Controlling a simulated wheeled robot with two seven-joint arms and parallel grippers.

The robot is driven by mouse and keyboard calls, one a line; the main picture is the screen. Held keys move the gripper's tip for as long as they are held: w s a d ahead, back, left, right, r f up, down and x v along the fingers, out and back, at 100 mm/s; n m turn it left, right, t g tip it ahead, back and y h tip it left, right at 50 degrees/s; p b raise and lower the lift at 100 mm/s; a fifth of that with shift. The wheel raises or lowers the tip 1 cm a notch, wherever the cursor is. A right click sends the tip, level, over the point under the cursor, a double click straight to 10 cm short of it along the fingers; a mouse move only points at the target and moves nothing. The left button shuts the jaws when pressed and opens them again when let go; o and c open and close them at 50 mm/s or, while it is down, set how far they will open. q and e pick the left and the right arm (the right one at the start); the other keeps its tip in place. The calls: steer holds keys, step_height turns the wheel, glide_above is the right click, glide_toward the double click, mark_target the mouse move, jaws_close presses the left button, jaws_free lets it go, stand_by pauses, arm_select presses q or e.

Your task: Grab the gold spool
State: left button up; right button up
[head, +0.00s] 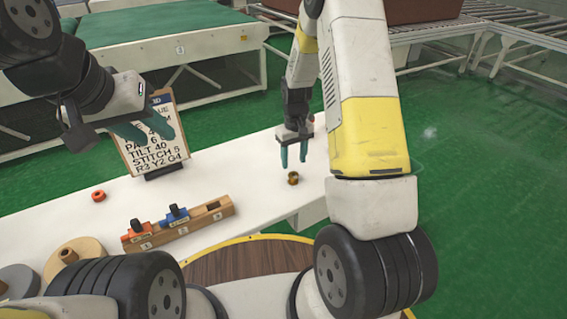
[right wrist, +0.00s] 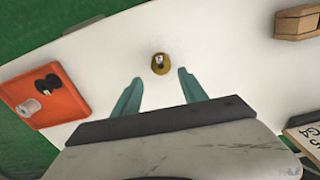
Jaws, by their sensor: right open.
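The gold spool (head: 293,178) stands on the white table near its right end. In the right wrist view the spool (right wrist: 160,64) sits just beyond the fingertips, roughly centred between them. My right gripper (head: 293,160) is open, with its teal fingers pointing down above the spool; nothing is between the fingers. The right wrist view shows the same open gripper (right wrist: 158,82). My left gripper (head: 150,134) is at the left, over the table in front of the sign; its teal fingers look apart and empty.
A wooden rack (head: 180,224) holds an orange and a blue item. A sign (head: 150,140) stands behind. In the right wrist view an orange tray (right wrist: 45,100) holds a black and a pale spool.

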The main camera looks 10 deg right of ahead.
mark_target(294, 173)
steer(key=f, duration=0.6)
steer(key=shift+s+f, duration=0.15)
steer(key=shift+s, duration=0.2)
steer(key=shift+c, duration=0.4)
jaws_close()
